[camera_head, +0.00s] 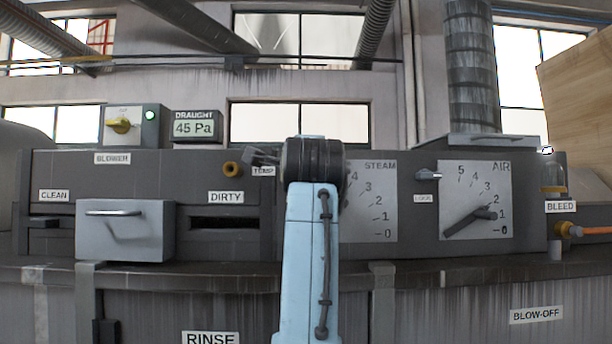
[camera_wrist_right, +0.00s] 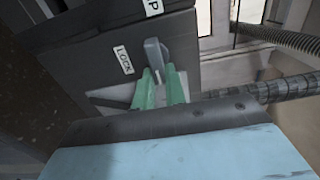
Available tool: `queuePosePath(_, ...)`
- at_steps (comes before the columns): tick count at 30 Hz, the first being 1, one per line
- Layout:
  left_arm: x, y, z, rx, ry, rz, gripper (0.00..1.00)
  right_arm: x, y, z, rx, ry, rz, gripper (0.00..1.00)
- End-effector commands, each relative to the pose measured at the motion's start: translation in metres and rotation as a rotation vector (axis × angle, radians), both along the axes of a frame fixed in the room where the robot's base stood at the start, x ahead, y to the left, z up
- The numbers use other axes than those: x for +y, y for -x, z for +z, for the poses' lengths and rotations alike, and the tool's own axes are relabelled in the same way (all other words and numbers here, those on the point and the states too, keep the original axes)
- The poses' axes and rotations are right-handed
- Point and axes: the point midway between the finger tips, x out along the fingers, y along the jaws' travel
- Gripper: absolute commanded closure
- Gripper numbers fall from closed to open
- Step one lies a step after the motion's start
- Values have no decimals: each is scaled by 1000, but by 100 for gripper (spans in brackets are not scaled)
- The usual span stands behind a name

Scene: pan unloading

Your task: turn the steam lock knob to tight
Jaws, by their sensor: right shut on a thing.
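The steam lock knob (camera_wrist_right: 154,50) is a small grey lever beside a LOCK label (camera_wrist_right: 123,60) in the right wrist view. My right gripper (camera_wrist_right: 160,76) has green fingers shut on the near end of this knob. In the head view my light blue right arm and dark wrist cover the steam lock knob and the fingers. The steam dial (camera_head: 384,215) is partly hidden behind the arm, and its needle does not show. I cannot read a tight mark. My left gripper is not in view.
A similar lock knob (camera_head: 428,175) sits left of the air dial (camera_head: 490,180). A grey drawer (camera_head: 125,231) juts out at left. An orange hose (camera_head: 597,230) is at far right.

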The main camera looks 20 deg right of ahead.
Motion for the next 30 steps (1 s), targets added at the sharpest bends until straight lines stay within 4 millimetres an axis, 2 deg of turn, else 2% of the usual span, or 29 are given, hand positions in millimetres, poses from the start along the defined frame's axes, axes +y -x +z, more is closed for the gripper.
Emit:
queuePosePath(2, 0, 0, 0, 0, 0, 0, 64, 0, -1, -2, 4, -3, 0, 100)
queuePosePath(3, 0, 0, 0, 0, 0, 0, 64, 0, -1, -2, 4, -3, 0, 85)
queuePosePath(8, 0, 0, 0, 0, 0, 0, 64, 0, 0, -1, 4, -2, 0, 65)
queuePosePath(16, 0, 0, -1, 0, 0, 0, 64, 0, 1, -1, 1, 0, 0, 65)
queuePosePath(20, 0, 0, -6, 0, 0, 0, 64, 2, 10, -1, -1, -1, -1, 65)
queuePosePath(23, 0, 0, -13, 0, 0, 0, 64, 7, 26, -3, -2, 0, 0, 65)
queuePosePath(30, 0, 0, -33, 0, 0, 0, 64, 22, 79, -3, -4, 0, 0, 65)
